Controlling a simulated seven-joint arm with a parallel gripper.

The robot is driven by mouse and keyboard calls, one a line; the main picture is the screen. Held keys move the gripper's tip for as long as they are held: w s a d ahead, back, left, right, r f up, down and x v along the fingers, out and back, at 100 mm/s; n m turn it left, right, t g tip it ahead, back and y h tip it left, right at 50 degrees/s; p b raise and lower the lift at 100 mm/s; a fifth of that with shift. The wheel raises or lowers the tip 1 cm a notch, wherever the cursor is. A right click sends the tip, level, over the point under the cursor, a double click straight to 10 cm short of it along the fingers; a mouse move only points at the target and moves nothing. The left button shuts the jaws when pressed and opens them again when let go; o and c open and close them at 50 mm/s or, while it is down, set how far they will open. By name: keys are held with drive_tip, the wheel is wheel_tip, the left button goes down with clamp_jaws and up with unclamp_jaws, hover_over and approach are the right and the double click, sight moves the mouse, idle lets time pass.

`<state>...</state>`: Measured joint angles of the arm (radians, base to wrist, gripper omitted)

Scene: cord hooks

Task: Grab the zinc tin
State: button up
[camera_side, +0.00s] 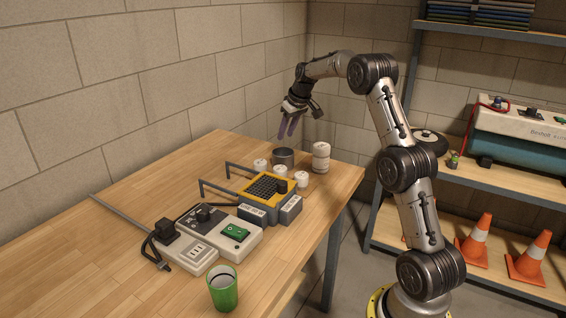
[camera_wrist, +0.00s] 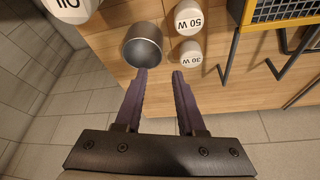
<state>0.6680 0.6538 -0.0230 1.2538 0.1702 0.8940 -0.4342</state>
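The zinc tin (camera_side: 283,157) is a plain grey metal cup, open at the top, standing upright near the far end of the wooden table. In the wrist view the tin (camera_wrist: 143,45) lies just beyond the fingertips, closer to the left finger, and I look into its dark inside. My gripper (camera_side: 287,134) hangs above the tin with its purple fingers pointing down. In the wrist view my gripper (camera_wrist: 159,74) is open, with nothing between the two fingers. The fingers look apart from the tin.
Black hooks (camera_side: 220,188), a yellow-framed grid box (camera_side: 263,187), power units (camera_side: 233,232) and a green cup (camera_side: 222,288) occupy the nearer table.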

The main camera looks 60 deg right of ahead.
sight(276, 158)
drive_tip(key=x, duration=1.3)
drive_tip(key=shift+w+a, duration=0.1)
drive_tip(key=shift+w, duration=0.1)
clamp_jaws()
idle(1.0)
